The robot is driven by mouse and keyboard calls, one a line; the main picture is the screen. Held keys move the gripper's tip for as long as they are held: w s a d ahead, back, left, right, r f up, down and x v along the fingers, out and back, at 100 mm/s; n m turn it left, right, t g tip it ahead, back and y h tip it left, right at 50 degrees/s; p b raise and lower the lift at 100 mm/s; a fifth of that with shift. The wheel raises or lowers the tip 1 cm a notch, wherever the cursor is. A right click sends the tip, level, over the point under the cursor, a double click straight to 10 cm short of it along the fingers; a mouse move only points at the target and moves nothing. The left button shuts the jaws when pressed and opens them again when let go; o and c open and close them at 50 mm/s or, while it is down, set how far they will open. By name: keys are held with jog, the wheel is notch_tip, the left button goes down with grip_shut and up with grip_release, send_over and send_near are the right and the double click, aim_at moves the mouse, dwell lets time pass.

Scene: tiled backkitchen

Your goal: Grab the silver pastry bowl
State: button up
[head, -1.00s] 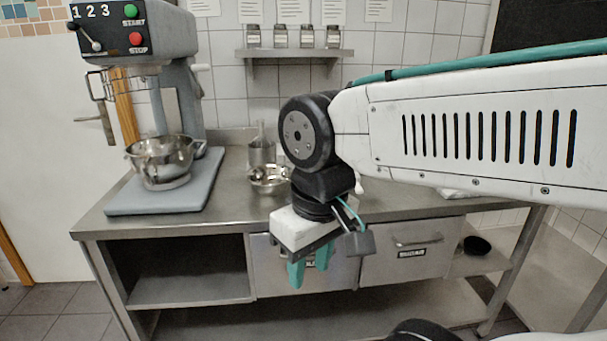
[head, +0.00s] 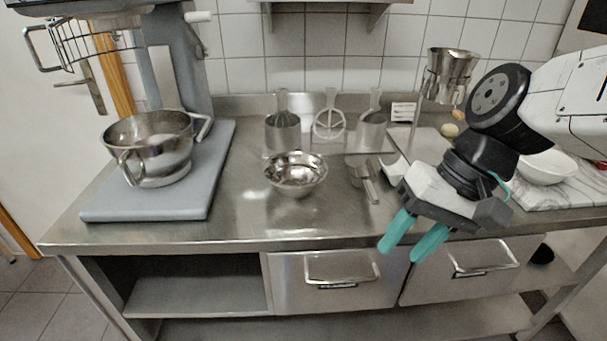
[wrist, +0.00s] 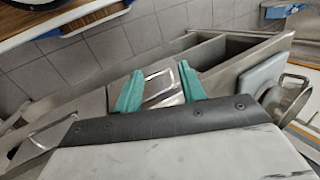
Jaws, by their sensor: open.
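A small shiny silver bowl (head: 296,174) sits upright on the steel counter, near the middle in the head view. It is empty as far as I can see. A larger steel mixing bowl (head: 152,146) with handles sits on the mixer's base at the left. My gripper (head: 413,241) is open and empty, its teal fingers pointing down in front of the counter's edge, to the right of the small bowl and apart from it. The fingers also show in the wrist view (wrist: 160,92), with drawer fronts beyond them. I cannot make out the small bowl in the wrist view.
The mixer's grey base (head: 108,203) fills the counter's left. Metal scoops (head: 282,132) stand behind the small bowl; a measuring scoop (head: 362,172) lies to its right. A tall steel jigger (head: 451,75) and a white bowl (head: 546,167) are at the right. Counter before the small bowl is clear.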

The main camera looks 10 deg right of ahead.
jog(key=w+a+f+m+y, duration=0.1)
jog(key=w+a+m+y, duration=0.1)
jog(key=w+a+y, duration=0.3)
jog(key=m+t+y, duration=0.3)
jog(key=m+t, duration=0.5)
jog(key=m, duration=0.4)
send_near(294, 187)
jog(key=a, duration=0.2)
jog(key=w+a, duration=0.1)
jog(key=shift+a+f, duration=0.2)
jog(key=shift+f, duration=0.1)
jog(key=shift+w+a+f, duration=0.15)
jog(key=shift+w+f, duration=0.05)
jog(key=shift+w, duration=0.1)
jog(key=x, duration=0.7)
jog(key=shift+w+f, duration=0.1)
jog(key=shift+w, duration=0.2)
grip_shut()
